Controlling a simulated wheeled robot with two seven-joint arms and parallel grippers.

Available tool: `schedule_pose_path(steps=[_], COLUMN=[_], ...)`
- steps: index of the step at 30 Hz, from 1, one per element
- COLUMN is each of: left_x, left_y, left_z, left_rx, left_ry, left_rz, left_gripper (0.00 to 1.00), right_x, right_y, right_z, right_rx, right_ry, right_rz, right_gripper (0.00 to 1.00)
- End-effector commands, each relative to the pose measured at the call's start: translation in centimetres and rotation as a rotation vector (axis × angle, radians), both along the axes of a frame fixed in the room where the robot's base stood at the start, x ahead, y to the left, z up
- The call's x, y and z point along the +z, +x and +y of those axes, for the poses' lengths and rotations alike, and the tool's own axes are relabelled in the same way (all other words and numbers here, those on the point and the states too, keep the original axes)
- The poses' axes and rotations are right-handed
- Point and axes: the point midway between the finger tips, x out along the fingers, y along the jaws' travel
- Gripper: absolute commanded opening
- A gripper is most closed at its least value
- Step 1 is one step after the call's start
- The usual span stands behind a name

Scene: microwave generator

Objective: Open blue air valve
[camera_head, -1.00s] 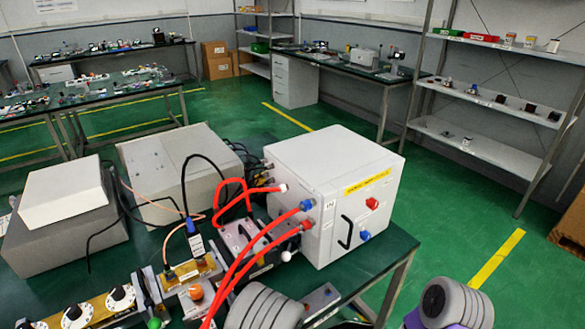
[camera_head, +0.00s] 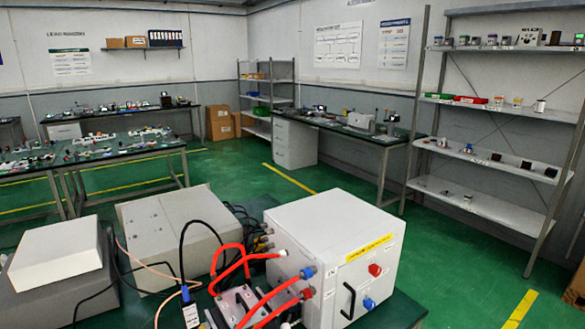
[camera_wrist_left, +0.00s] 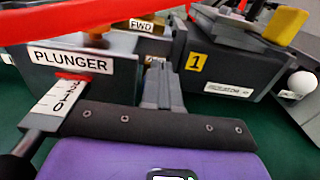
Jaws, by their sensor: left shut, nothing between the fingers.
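A white box (camera_head: 320,235) stands on the bench in the head view. On its front face are a blue knob (camera_head: 368,304) at the lower right, a red knob (camera_head: 375,270) above it, and a black handle (camera_head: 348,300). Red hoses join its left side at a blue fitting (camera_head: 308,272) and a red one (camera_head: 307,293). In the left wrist view, my left gripper (camera_wrist_left: 158,78) is shut and empty, with grey fingers beside a block labelled "PLUNGER" (camera_wrist_left: 75,62). The blue knob does not show there. My right gripper is in neither view.
A dark block marked "1" (camera_wrist_left: 225,60) and a white ball (camera_wrist_left: 301,82) lie beyond my left fingers. A red hose (camera_wrist_left: 90,18) crosses above them. Grey boxes (camera_head: 165,230) stand left of the white box. Green floor is open to the right.

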Motion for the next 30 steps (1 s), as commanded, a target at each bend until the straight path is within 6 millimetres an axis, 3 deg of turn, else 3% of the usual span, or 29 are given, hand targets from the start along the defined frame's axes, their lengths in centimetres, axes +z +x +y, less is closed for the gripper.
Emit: schedule_pose_path(steps=[16,25,30], left_x=[-0.4,0.5,0.6], left_y=[-0.4,-0.5,-1.6], left_z=[0.5,0.4,-0.5], left_rx=[0.002,0.001,-0.001], left_ry=[-0.002,-0.002,0.0], left_rz=[0.014,0.012,0.009], left_gripper=[0.0,0.0,0.0], right_x=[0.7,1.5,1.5], right_y=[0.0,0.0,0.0], right_z=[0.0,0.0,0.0], right_rx=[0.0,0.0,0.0], right_ry=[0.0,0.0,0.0], right_rz=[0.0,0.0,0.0], right_gripper=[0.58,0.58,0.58])
